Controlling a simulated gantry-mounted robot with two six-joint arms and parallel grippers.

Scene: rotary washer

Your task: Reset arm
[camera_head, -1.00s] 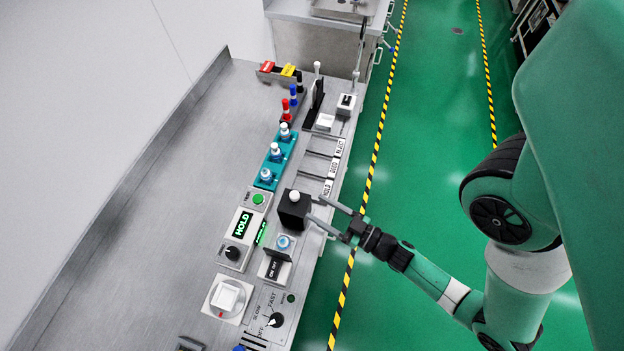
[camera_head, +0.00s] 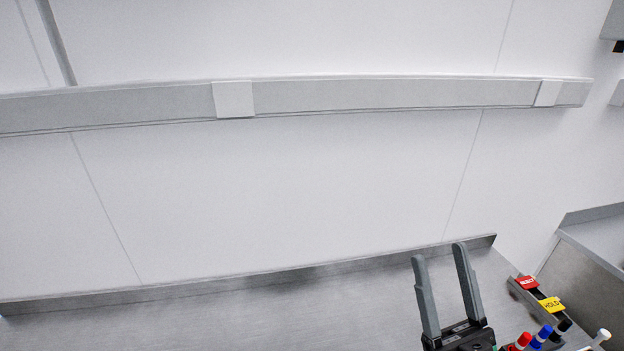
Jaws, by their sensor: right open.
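My right gripper (camera_head: 443,285) rises from the bottom edge of the head view, right of the middle. Its two grey fingers point up and stand apart, with nothing between them. Behind the fingers are the steel worktop (camera_head: 250,312) and the white wall. My left gripper is not in view.
A raised lip (camera_head: 200,283) runs along the worktop's back edge against the wall. At the lower right are a red tag (camera_head: 528,283), a yellow HOLD tag (camera_head: 551,304) and red (camera_head: 522,340), blue (camera_head: 543,333) and black-capped markers. The worktop left of the gripper is clear.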

